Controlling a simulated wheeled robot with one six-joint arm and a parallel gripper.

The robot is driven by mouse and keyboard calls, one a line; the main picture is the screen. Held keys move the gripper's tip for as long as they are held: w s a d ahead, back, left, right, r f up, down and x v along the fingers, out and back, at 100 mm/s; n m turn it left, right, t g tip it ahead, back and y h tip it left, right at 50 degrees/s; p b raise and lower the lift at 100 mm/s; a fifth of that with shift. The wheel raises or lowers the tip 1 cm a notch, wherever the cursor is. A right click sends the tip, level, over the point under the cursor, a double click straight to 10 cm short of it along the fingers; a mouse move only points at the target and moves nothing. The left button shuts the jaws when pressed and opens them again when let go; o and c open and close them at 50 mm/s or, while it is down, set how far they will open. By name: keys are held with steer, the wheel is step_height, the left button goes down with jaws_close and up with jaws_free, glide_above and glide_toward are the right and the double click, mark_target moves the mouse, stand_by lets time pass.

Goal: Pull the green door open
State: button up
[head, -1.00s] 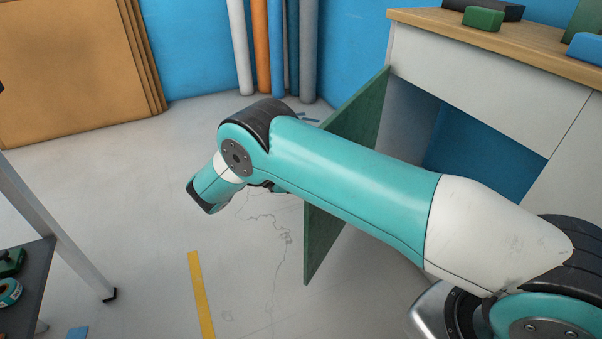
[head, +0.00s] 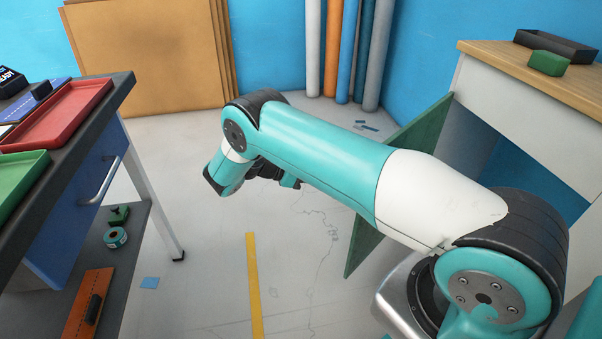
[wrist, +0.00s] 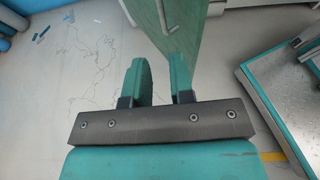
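The green door (head: 421,127) stands swung out from the white cabinet under the wooden worktop, partly hidden behind my arm in the head view. In the wrist view the green door (wrist: 188,30) is at the top, with a pale bar handle (wrist: 167,17) on its face. My gripper (wrist: 157,62) is open, with a gap between its two green fingers. The handle is beyond the fingertips, and nothing shows held between them. In the head view my gripper (head: 288,180) is small and dark, left of the door and apart from it.
A dark workbench (head: 120,92) with red and green trays and a blue drawer stands at the left. The white cabinet (head: 530,110) is at the right. Cardboard sheets (head: 150,55) and several upright rolls (head: 345,50) stand at the back. The floor between is mostly clear, with a yellow line (head: 253,285).

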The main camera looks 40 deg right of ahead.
steer(key=shift+a, duration=0.2)
steer(key=shift+c, duration=0.2)
